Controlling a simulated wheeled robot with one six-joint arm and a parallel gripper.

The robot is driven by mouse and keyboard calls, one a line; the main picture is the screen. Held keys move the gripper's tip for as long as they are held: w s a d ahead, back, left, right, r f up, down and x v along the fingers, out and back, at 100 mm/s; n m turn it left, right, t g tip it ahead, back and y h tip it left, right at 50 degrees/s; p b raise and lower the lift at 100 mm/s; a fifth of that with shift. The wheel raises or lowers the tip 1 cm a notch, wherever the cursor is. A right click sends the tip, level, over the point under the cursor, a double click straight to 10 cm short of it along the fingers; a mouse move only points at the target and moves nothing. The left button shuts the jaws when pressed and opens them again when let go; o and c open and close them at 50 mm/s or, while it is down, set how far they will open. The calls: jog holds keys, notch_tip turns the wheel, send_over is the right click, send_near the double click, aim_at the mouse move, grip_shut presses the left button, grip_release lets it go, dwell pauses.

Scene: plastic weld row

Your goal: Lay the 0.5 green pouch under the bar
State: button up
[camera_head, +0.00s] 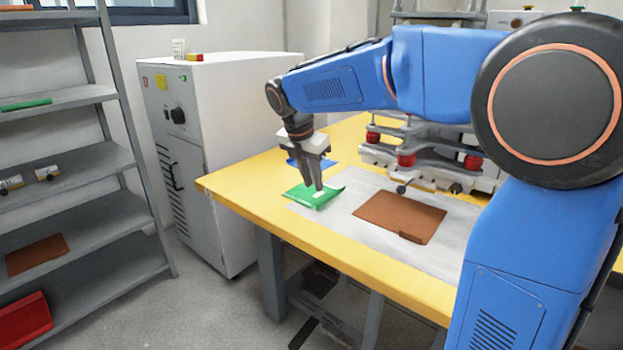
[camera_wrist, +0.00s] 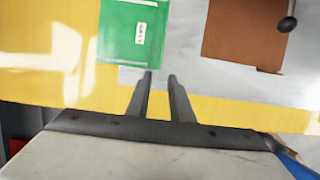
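A green pouch (camera_head: 313,195) lies flat at the left of the yellow table, partly on the grey mat. In the wrist view the green pouch (camera_wrist: 133,35) shows a white label, whose print is too small to read surely. My gripper (camera_head: 317,187) is just over the pouch in the head view. In the wrist view my gripper's fingertips (camera_wrist: 160,76) point at the pouch's lower right edge, with a narrow gap between them and nothing seen in it. The welding press with its bar (camera_head: 405,160) stands at the back of the table, partly behind my arm.
A brown sheet (camera_head: 400,217) lies on the grey mat (camera_head: 345,233), right of the pouch. A blue piece (camera_head: 312,163) lies behind the pouch. A white cabinet (camera_head: 215,150) stands left of the table, and a grey shelf (camera_head: 70,170) further left.

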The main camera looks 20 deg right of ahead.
aim_at(319, 204)
jog(key=shift+x, duration=3.9)
grip_shut()
jog(key=shift+r, duration=0.6)
